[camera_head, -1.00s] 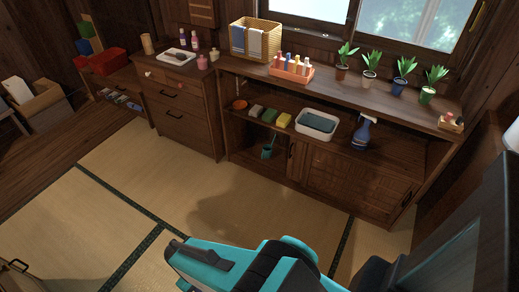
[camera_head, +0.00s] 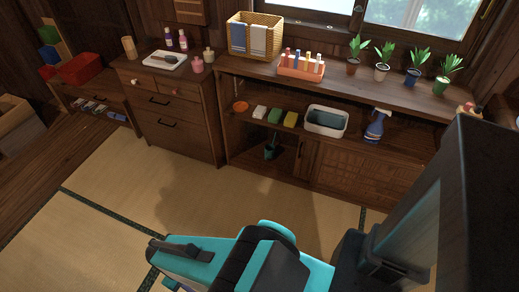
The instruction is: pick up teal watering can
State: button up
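A small teal object (camera_head: 271,150), which may be the watering can, stands in the shadowed open lower bay of the long wooden cabinet (camera_head: 240,150). It is too small and dark to make out a spout or handle clearly. Large teal and black parts of my own arm fill the bottom middle, and a dark part of my body fills the right. I cannot make out gripper fingers on them. These parts are well in front of the cabinet and apart from the teal object.
Above the bay, a shelf holds sponges (camera_head: 275,116), a grey-white basin (camera_head: 326,121) and a blue spray bottle (camera_head: 376,125). Potted plants (camera_head: 384,60) and a wicker basket (camera_head: 254,35) stand on top. The tatami floor (camera_head: 200,195) before the cabinet is clear.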

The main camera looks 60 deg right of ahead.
aim_at(269, 148)
jog(key=i, duration=1.8)
jog(key=z, duration=4.75)
jog(key=i, duration=0.15)
jog(key=u, duration=3.3)
jog(key=i, duration=0.6)
jog(key=z, duration=0.1)
